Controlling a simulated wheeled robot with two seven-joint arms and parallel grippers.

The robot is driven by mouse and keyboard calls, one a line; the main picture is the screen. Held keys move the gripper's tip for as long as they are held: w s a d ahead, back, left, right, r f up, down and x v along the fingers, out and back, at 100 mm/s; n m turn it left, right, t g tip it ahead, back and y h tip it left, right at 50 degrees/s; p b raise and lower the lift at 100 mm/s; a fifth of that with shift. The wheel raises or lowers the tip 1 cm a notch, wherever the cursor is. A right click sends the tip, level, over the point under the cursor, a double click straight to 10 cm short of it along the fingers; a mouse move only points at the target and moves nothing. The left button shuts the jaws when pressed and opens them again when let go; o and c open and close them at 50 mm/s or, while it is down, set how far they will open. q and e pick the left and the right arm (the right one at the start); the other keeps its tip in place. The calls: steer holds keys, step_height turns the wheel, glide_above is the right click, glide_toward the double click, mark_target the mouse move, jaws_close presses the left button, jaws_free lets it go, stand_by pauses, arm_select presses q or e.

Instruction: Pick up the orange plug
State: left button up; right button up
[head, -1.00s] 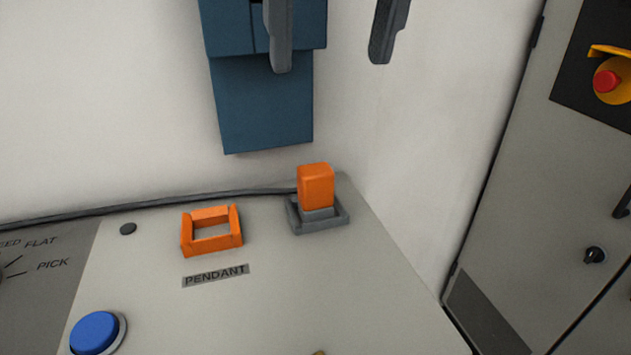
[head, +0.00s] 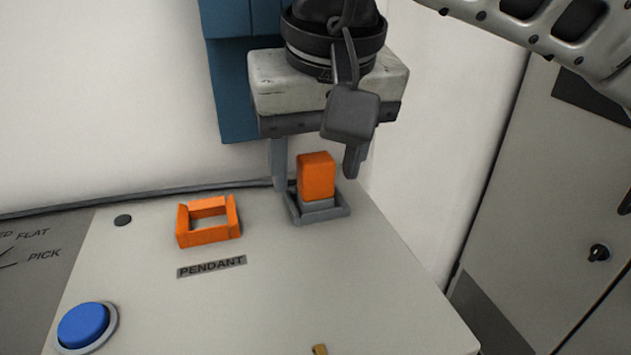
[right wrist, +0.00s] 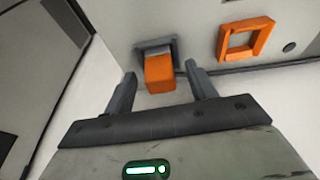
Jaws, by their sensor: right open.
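The orange plug (head: 316,176) stands upright in a grey socket (head: 319,213) on the panel's far right corner. My right gripper (head: 315,180) is open, with one finger on each side of the plug and a gap on both sides. In the right wrist view the plug (right wrist: 160,74) shows between the two spread fingertips (right wrist: 160,82), apart from both. My left gripper is not in view.
An empty orange frame (head: 208,234) sits left of the socket, above a PENDANT label (head: 211,267). A blue button (head: 83,326) is at the near left. A cable (head: 150,200) runs along the panel's back edge by the wall. A grey cabinet (head: 540,220) stands at the right.

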steer(key=shift+w+f, duration=0.15)
steer(key=shift+f, duration=0.3)
steer(key=c, duration=1.1)
